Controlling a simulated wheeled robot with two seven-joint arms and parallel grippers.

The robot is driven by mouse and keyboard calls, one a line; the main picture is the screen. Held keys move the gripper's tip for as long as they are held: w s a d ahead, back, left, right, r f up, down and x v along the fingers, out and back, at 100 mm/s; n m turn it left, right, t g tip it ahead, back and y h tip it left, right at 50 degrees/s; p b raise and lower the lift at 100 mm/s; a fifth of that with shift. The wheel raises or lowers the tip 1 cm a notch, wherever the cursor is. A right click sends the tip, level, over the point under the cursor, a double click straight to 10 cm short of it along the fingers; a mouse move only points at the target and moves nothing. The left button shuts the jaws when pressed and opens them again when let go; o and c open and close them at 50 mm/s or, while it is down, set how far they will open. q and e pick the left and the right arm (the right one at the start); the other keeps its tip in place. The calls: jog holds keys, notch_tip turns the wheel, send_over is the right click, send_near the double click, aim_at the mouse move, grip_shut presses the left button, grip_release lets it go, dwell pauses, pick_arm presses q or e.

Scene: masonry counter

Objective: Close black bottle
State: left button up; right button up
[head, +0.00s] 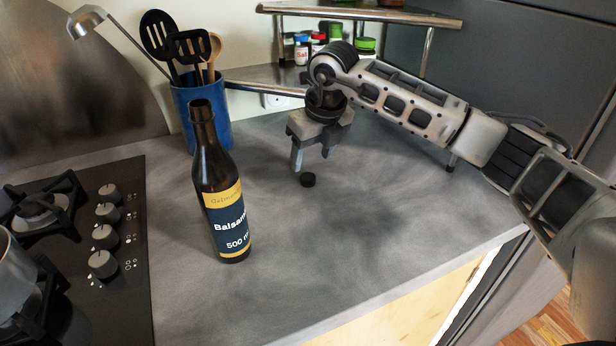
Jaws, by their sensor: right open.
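A tall dark bottle (217,190) with a yellow and blue balsamic label stands upright on the grey counter. Its neck top shows no cap on it. A small black cap (308,180) lies on the counter to the right of the bottle. My right gripper (312,166) is open and points down just above and behind the cap, with its fingers apart. Whether a finger touches the cap I cannot tell. My left gripper is not in the picture.
A blue holder (215,115) with dark utensils stands behind the bottle. A stove (125,275) with knobs is at the left. A corner shelf (360,13) with small jars is at the back. The counter (340,250) in front of the cap is clear to its front edge.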

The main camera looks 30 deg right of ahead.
aim_at(308, 176)
jog(key=shift+s+p+x, duration=0.2)
jog(key=shift+p+x, duration=0.45)
jog(key=shift+x, duration=1.95)
jog(key=c, duration=1.1)
